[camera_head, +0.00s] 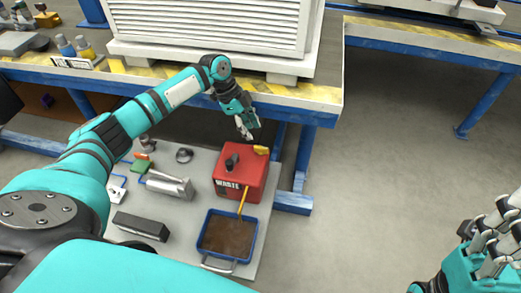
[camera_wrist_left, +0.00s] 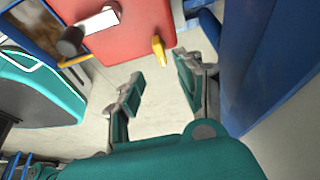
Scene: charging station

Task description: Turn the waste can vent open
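The red waste can (camera_head: 238,182), labelled WASTE, stands on a low grey tray under the bench. It has a black cap (camera_head: 232,161) and a small yellow vent (camera_head: 261,150) at its top far right corner. The left wrist view shows the can (camera_wrist_left: 125,35), the cap (camera_wrist_left: 72,42) and the yellow vent (camera_wrist_left: 158,51). My left gripper (camera_head: 246,130) is just above and beyond the vent in the head view. In the left wrist view its fingers (camera_wrist_left: 158,85) are apart with nothing between them; the vent lies just past the gap. My right gripper (camera_head: 490,235) is at the lower right, far from the can.
A blue drain pan (camera_head: 213,257) stands before the can, with a yellow spout over it. The bench edge (camera_head: 300,92) and a blue leg (camera_head: 304,155) are close to the left gripper. Small parts and a silver cylinder (camera_head: 168,186) lie left on the tray (camera_head: 195,208). Floor at right is clear.

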